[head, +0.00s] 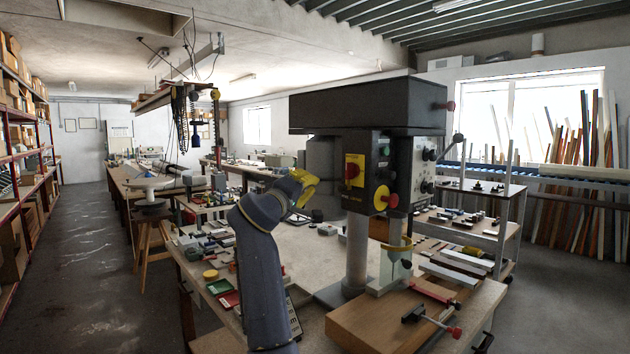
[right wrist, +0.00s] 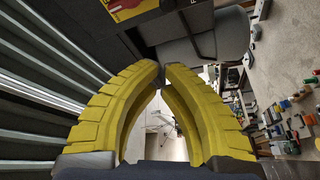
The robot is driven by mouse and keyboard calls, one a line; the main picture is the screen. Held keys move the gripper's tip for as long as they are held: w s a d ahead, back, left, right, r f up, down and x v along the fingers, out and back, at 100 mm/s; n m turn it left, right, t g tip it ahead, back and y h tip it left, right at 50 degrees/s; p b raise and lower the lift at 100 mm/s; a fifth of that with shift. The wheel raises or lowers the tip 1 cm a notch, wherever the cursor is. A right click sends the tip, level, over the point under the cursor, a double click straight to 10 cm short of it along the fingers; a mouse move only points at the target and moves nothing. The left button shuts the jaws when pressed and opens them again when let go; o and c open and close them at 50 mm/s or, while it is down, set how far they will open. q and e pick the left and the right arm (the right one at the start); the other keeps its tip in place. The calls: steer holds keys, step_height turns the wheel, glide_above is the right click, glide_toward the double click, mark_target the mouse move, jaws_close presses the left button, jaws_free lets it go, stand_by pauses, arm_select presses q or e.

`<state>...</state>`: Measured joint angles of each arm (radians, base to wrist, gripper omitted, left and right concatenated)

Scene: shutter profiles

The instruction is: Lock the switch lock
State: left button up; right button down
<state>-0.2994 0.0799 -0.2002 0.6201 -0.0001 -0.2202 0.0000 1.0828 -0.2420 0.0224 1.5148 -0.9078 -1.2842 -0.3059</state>
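The switch lock appears to be the yellow panel with a red round knob (head: 352,170) on the front of the black drill press head (head: 365,107). Part of this yellow panel (right wrist: 138,10) and some red show at the top edge of the right wrist view. My right gripper (head: 312,184) has yellow fingers and is just left of and slightly below the switch in the head view, apart from it. In the right wrist view its fingertips (right wrist: 162,68) are nearly together, with nothing seen held between them. My left gripper is not in view.
A second round yellow control with a red button (head: 385,199) is right of and below the switch. The drill press column (head: 356,240) stands on the workbench (head: 310,245), which carries many small parts. A wooden block (head: 375,325) with clamps is at the front right.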

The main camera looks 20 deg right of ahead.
steer(key=shift+v, duration=1.15)
